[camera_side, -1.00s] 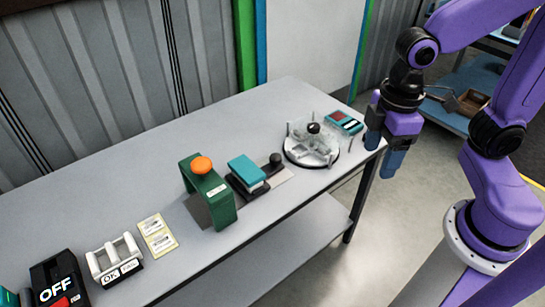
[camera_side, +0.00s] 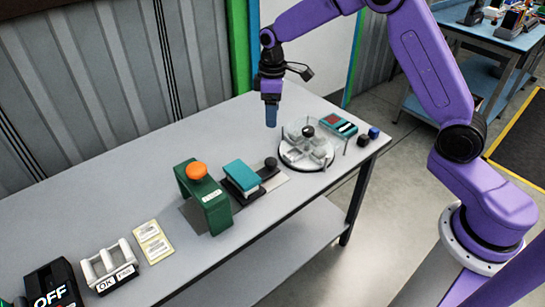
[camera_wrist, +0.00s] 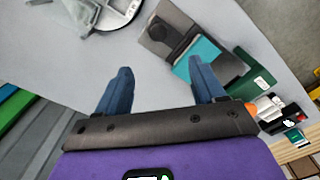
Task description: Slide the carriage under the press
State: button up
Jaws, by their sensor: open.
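The carriage (camera_side: 241,177) has a teal block on a dark base and a black knob (camera_side: 270,163) at its right end. It sits on a flat grey plate, to the right of the press and outside its arch. The press (camera_side: 207,206) is a green arch with an orange button on top (camera_side: 197,170). My gripper (camera_side: 271,124) is open and empty, pointing down above the table behind the carriage. In the wrist view the carriage (camera_wrist: 202,58) and press (camera_wrist: 252,72) lie ahead and to the right of my open fingers (camera_wrist: 162,78).
A round clear-walled turntable (camera_side: 291,153) stands right of the carriage, with a teal-and-red device (camera_side: 338,127) behind it. Two small cubes lie near the right edge. A yellow label card (camera_side: 152,243), white rack (camera_side: 97,271) and OFF box (camera_side: 45,285) stand left. The table behind is clear.

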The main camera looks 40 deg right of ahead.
aim_at(236, 177)
jog(key=f, duration=1.7)
jog(key=shift+w+d+f, duration=0.15)
jog(key=shift+w+f, duration=0.1)
jog(key=shift+f, duration=0.1)
grip_shut()
jog(key=a, duration=1.3)
jog(key=shift+a, duration=0.3)
